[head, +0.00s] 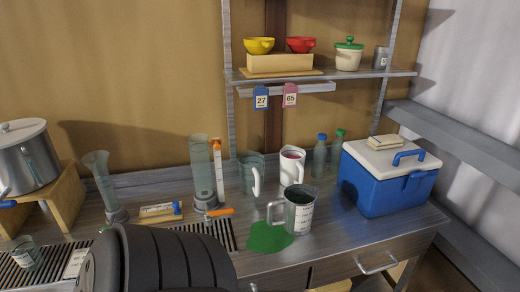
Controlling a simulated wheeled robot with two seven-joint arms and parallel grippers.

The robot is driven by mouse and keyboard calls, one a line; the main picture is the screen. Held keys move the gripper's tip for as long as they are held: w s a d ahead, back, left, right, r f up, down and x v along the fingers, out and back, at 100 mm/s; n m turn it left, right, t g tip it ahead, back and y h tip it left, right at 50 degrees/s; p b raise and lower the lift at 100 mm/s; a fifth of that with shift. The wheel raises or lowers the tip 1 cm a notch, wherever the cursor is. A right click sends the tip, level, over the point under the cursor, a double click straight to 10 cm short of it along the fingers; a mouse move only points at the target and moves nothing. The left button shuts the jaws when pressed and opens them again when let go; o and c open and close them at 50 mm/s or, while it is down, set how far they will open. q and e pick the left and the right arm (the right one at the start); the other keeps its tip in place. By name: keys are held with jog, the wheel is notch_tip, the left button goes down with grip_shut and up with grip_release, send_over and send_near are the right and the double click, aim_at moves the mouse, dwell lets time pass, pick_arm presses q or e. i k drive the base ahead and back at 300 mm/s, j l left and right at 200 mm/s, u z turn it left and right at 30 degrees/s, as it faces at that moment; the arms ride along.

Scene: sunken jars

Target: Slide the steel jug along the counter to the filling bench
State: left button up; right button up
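A grey, metallic-looking jug (299,217) with a pale label stands upright on the counter (345,235), right of centre. Its handle points left. It looks like the steel jug, beside the right edge of a green patch (266,238). A second greyish jug (248,176), which looks see-through, and a white jug (292,173) stand behind it. I cannot tell which surface is the filling bench. Neither gripper shows in the head view, and nothing holds the jug.
A blue cooler (385,185) with a white lid stands to the right. Tall cylinders (201,168) and an orange-handled tool (219,212) are left of the jug. A dark ribbed shape (165,262) hides the front left counter. Slotted grates lie there.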

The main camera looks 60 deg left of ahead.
aim_at(290, 213)
jog(key=k+j+u, duration=0.1)
jog(key=u, duration=1.45)
